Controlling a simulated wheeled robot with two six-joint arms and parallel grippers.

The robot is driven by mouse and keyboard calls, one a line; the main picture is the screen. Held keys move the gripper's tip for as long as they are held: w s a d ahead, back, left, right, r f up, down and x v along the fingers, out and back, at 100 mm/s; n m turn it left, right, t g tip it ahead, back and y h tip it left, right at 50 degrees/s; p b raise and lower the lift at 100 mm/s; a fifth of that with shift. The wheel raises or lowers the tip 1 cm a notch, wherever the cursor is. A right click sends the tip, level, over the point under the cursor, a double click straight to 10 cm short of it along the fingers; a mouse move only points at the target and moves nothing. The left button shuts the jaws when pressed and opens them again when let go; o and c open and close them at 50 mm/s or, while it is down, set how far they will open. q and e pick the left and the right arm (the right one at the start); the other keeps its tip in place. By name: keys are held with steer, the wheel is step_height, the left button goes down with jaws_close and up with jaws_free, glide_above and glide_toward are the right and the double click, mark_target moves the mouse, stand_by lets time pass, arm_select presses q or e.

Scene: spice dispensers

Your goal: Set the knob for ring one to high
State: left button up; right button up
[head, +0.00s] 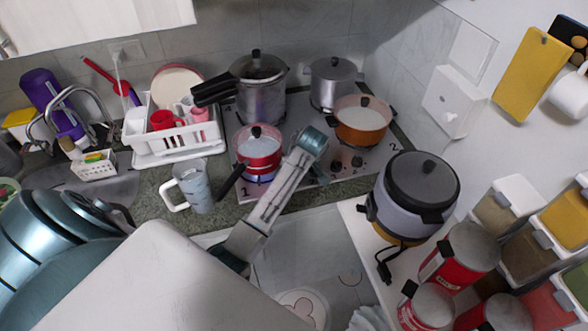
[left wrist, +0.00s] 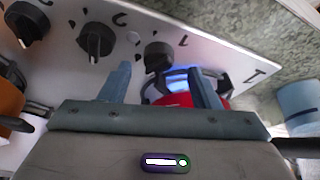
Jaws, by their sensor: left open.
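The stove (head: 290,137) stands on the counter at the back, with burner numbers on its top. Ring one, at its front left, carries a red pot (head: 258,142), and a blue flame (left wrist: 181,80) glows under the pot. In the left wrist view, the dark knob beside a small "1" (left wrist: 158,55) lies between and just beyond the tips of my open left gripper (left wrist: 160,70). Two more knobs show to its left, one in the middle (left wrist: 95,40) and one at the corner (left wrist: 28,22). In the head view my arm hides the gripper and part of the knob row.
An orange pot (head: 361,124) sits on ring two, with two steel pots behind. The red pot's dark handle (head: 229,182) sticks out to the front left, close to a blue-grey mug (head: 193,187). A rice cooker (head: 413,190) stands to the right.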

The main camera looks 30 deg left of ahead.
arm_select(q)
steer(key=x, duration=0.2)
steer(key=shift+w+a+f, duration=0.1)
steer(key=shift+w+f, duration=0.1)
steer(key=shift+f, duration=0.15)
steer(key=shift+c, duration=0.9)
steer(key=c, duration=0.8)
steer(key=shift+s+m+t, duration=0.15)
steer(key=shift+m+t, duration=0.15)
steer(key=shift+m, duration=0.6)
steer(key=shift+a+m+t+h, duration=0.1)
steer(key=shift+m+t+h, duration=0.35)
steer(key=shift+m, duration=0.85)
arm_select(e)
steer(key=shift+w+r, duration=0.25)
steer(key=shift+w, duration=0.3)
steer(key=shift+w+r, duration=0.2)
steer(key=shift+w, duration=0.3)
